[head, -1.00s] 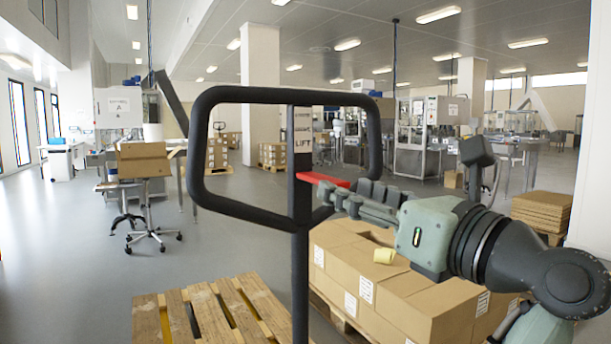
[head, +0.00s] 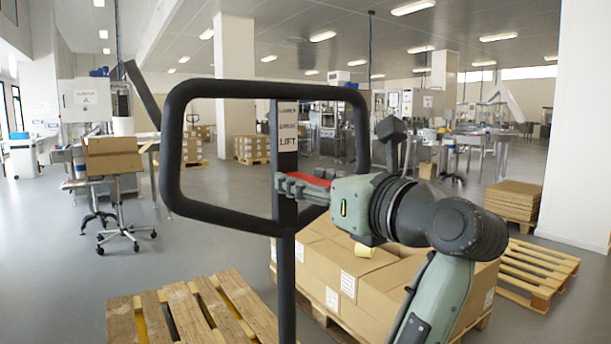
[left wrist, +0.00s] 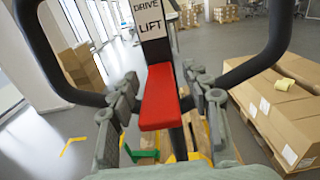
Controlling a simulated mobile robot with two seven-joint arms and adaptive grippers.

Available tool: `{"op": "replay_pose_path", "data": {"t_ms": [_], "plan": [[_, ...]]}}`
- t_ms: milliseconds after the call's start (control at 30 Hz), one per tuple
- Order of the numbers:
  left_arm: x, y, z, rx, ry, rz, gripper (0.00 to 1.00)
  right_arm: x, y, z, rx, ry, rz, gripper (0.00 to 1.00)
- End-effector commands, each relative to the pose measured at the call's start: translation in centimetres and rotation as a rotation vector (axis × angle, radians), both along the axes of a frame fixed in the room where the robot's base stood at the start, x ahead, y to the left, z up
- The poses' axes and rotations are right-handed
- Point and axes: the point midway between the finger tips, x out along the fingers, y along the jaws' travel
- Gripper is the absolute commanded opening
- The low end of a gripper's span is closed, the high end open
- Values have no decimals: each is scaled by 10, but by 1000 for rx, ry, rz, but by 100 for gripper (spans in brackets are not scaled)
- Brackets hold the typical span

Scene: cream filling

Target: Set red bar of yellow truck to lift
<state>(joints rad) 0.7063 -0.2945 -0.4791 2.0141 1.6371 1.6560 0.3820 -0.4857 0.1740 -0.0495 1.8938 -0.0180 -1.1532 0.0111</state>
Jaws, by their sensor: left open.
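The red bar (head: 308,181) sticks out from the dark post inside the truck's black loop handle (head: 170,150). It also shows clearly in the left wrist view (left wrist: 160,97), below the LIFT label (left wrist: 151,25). A DRIVE label stands above LIFT. My left gripper (head: 288,185) is open at the post, reaching in from the right. In the left wrist view its fingers (left wrist: 158,88) lie on both sides of the red bar, with gaps to each side. In the head view the fingers hide part of the bar. My right gripper is not in view.
Cardboard boxes (head: 375,285) on a pallet stand right of the post, with a small yellow roll (head: 363,250) on top. An empty wooden pallet (head: 180,310) lies at lower left.

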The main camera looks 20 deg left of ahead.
Motion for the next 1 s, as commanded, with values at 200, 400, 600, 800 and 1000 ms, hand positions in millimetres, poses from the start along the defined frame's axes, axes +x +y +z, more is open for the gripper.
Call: {"op": "replay_pose_path", "data": {"t_ms": [200, 400, 600, 800, 1000], "plan": [[4, 6, 0, -1, -1, 0, 48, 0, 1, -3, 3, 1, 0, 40], [3, 5, 0, -1, -1, 0, 41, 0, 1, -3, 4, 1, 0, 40], [3, 5, 0, 0, 0, 0, 16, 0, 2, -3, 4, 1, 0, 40], [3, 5, 0, 0, 0, 0, 0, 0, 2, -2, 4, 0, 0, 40], [3, 6, 0, 1, -1, 0, 0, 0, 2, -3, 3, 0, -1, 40]]}}
